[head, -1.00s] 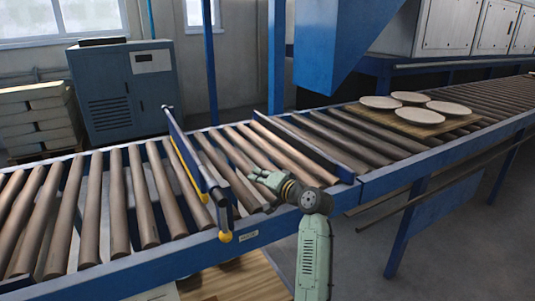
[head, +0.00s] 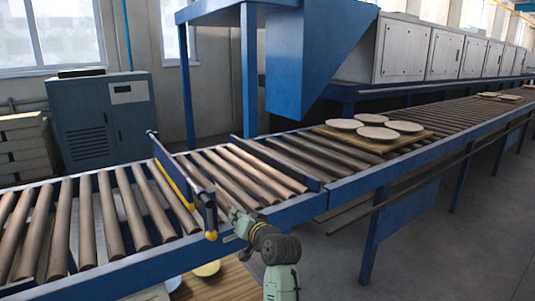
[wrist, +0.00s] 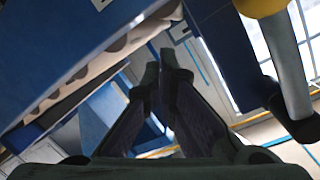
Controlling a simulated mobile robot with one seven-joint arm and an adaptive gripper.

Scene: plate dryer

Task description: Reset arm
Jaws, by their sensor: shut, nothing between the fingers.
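My gripper (head: 236,217) is at the front edge of the roller conveyor (head: 290,213) in the head view, just right of the blue gate's lower end. In the wrist view my gripper (wrist: 160,72) points away from the camera, its two dark fingers close together with nothing between them. In the head view my arm bends down from there toward the bottom edge of the picture. The fingertips are small and partly hidden in the head view.
A blue gate with a yellow strip (head: 175,180) stands across the rollers beside my gripper. A wooden board (head: 345,140) carries several round plates (head: 378,133) farther right on the conveyor. A wooden surface (head: 225,283) lies below the conveyor. Open floor is at the right.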

